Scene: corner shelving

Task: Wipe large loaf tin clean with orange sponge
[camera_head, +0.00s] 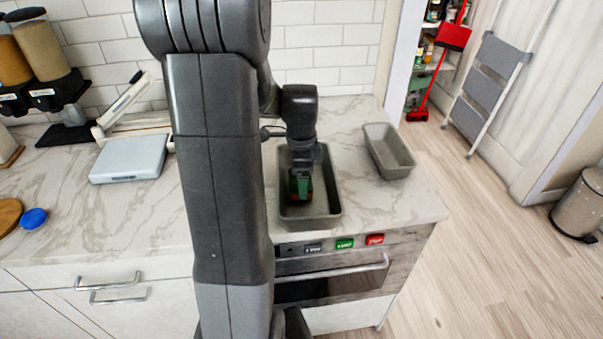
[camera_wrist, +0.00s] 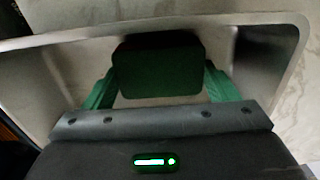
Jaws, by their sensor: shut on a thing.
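The large loaf tin (camera_head: 334,210) is a grey, deep rectangular tin on the marble counter; its pale inner walls and rim fill much of the wrist view (camera_wrist: 270,85). My gripper (camera_head: 301,190) points down into the tin, its green fingers shut on a block.
A smaller grey loaf tin (camera_head: 390,150) stands to the right on the counter (camera_head: 405,205). A white flat device (camera_head: 130,158), a blue round item (camera_head: 34,218) and dispensers (camera_head: 40,50) are at the left. An oven (camera_head: 340,275) sits below. A step ladder (camera_head: 486,85) leans at the right.

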